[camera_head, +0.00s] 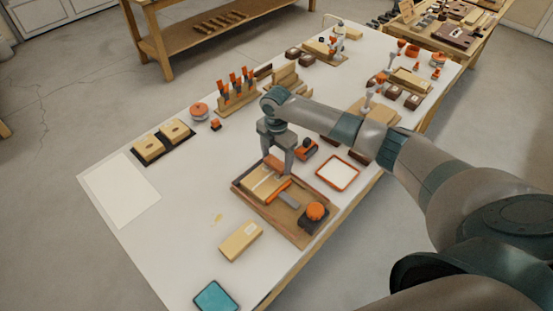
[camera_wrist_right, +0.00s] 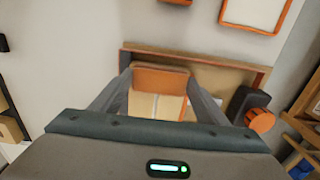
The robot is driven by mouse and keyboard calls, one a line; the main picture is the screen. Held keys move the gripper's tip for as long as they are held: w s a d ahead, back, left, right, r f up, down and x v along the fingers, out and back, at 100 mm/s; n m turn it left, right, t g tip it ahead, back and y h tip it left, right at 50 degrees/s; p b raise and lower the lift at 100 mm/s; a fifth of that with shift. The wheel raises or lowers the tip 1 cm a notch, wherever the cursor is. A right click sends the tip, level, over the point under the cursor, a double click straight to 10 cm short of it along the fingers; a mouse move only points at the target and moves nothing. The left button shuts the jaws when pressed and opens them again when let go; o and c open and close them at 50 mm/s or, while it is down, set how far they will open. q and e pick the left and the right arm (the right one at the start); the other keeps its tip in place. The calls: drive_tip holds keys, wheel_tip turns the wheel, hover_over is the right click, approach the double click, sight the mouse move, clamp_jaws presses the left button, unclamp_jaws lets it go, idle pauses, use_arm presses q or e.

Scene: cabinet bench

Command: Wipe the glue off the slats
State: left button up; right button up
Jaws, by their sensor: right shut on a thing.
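My right gripper (camera_head: 276,164) is shut on an orange-brown block (camera_head: 272,161), which looks like a sponge or pad. In the right wrist view the block (camera_wrist_right: 160,79) spans between the two fingers. The pale slats (camera_head: 260,184) lie side by side in a shallow wooden tray (camera_head: 291,232), and the block is over their far end. I cannot tell whether it touches them. The slats (camera_wrist_right: 150,105) also show in the wrist view, with a light line between them. Glue is too small to make out clearly. My left gripper is in no view.
An orange-handled tool (camera_head: 281,191) and a dark block with an orange knob (camera_head: 316,212) are in the tray. An orange-rimmed white tray (camera_head: 338,172) stands to the right. A wooden block (camera_head: 241,242) lies in front.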

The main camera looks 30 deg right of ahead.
sight(263, 181)
drive_tip(key=shift+f, duration=0.65)
idle(0.4)
drive_tip(key=shift+s+a, duration=0.1)
drive_tip(key=shift+a, duration=0.1)
drive_tip(key=shift+s+a+r+p, duration=0.15)
drive_tip(key=shift+s+a+p, duration=0.05)
drive_tip(key=shift+a+p, duration=0.3)
drive_tip(key=shift+s+a, duration=0.1)
drive_tip(key=shift+a, duration=0.25)
drive_tip(key=shift+a, duration=0.1)
drive_tip(key=shift+s+a+p, duration=0.3)
drive_tip(key=shift+a+p, duration=0.35)
drive_tip(key=shift+a, duration=0.2)
drive_tip(key=shift+a, duration=0.1)
drive_tip(key=shift+s+a+f+p, duration=0.1)
drive_tip(key=shift+s+a+p, duration=0.2)
drive_tip(key=shift+a, duration=0.2)
drive_tip(key=shift+s+a+f+p, duration=0.15)
drive_tip(key=shift+a+p, duration=0.1)
drive_tip(key=shift+a, duration=0.2)
